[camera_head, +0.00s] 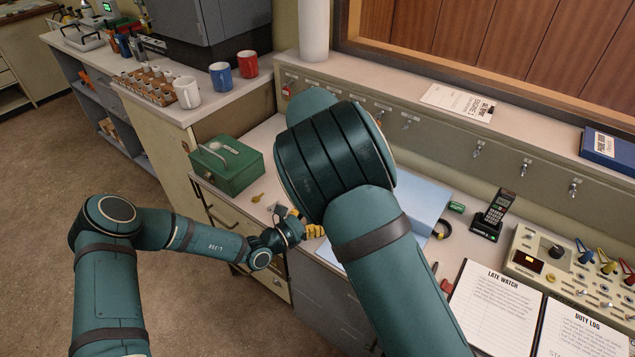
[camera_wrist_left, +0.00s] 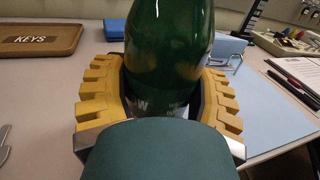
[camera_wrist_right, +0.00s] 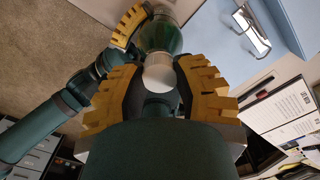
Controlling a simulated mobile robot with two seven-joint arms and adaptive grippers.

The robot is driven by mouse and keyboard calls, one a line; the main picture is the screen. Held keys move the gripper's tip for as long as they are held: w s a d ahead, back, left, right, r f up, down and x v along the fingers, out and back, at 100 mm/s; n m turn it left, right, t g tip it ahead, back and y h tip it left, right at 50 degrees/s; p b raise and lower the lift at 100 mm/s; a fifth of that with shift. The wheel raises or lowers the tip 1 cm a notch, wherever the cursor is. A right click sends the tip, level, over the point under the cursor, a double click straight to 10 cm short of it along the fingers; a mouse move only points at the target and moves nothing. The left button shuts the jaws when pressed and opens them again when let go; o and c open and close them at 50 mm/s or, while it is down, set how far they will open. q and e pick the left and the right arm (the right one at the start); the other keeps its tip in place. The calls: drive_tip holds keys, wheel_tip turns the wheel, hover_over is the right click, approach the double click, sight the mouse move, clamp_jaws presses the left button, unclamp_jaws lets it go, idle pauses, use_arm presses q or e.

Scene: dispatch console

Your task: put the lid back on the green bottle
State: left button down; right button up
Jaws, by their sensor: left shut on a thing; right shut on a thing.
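The green bottle (camera_wrist_left: 170,45) stands between the yellow fingers of my left gripper (camera_wrist_left: 160,85), which is shut on it. In the head view my left gripper (camera_head: 305,231) is at the counter's front edge, and my right arm hides the bottle. In the right wrist view a white rounded lid (camera_wrist_right: 159,74) sits between the fingers of my right gripper (camera_wrist_right: 157,82), which is shut on it. The green bottle (camera_wrist_right: 163,38) is directly beyond the lid, in line with it. I cannot tell whether lid and bottle touch. My right gripper is hidden in the head view.
A green cash box (camera_head: 228,165) stands on the counter at left, with keys (camera_head: 257,198) near it. A handset (camera_head: 492,213), clipboards (camera_head: 493,310) and a control panel (camera_head: 575,270) are at right. A brown KEYS tray (camera_wrist_left: 40,40) shows too.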

drive_tip(key=o, duration=0.7)
drive_tip(key=shift+c, duration=0.2)
drive_tip(key=shift+r, duration=2.25)
